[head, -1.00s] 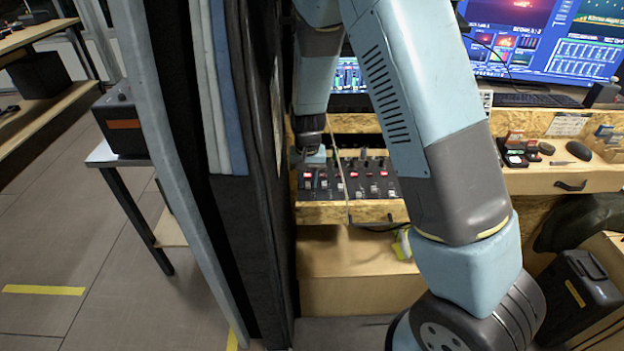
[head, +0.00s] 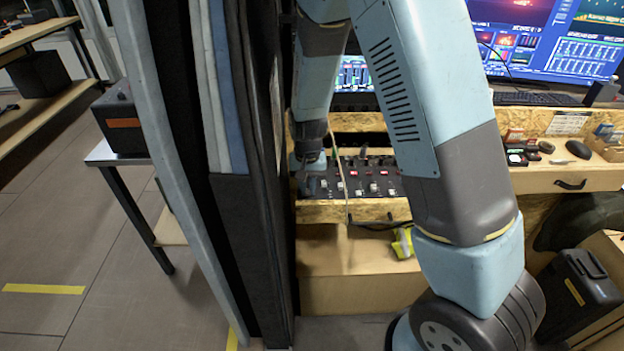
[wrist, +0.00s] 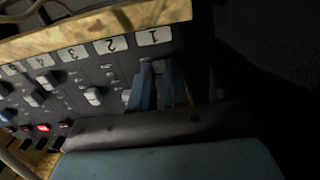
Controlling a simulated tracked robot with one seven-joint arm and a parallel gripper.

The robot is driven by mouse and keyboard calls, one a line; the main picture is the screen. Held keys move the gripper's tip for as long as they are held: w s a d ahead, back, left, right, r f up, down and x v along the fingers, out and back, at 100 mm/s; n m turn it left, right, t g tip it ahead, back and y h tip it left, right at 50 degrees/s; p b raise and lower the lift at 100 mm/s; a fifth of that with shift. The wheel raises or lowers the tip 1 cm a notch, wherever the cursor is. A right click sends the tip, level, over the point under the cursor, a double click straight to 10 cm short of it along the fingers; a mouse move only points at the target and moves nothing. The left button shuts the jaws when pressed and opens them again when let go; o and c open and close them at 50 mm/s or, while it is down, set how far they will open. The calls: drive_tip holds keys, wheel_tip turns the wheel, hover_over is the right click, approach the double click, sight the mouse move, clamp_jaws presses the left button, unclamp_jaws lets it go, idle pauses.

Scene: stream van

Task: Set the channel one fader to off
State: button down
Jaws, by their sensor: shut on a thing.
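The mixer panel (head: 352,185) is dark, with red lights and pale fader caps, and sits in a wooden desk. In the wrist view the panel shows white number labels, with the label "1" (wrist: 154,37) just past my fingertips. My gripper (wrist: 160,75) is shut on the channel one fader, in that channel's column close to the label. The fader's cap is mostly hidden between the blue fingers. The channel two fader cap (wrist: 93,96) stands to the left, apart from my fingers. In the head view my gripper (head: 308,187) is at the panel's left end, its fingertips hard to make out.
A dark partition (head: 262,230) stands close to the left of my gripper. A thin cable (head: 343,180) hangs across the panel. Monitors (head: 545,40) and a keyboard (head: 535,98) are at the back right. A wooden lip (wrist: 100,25) runs past the number labels.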

drive_tip(key=shift+s, duration=0.85)
drive_tip(key=c, duration=1.1)
unclamp_jaws()
drive_tip(key=shift+r, duration=0.1)
wheel_tip(320, 180, up, 14)
drive_tip(key=shift+f, duration=0.25)
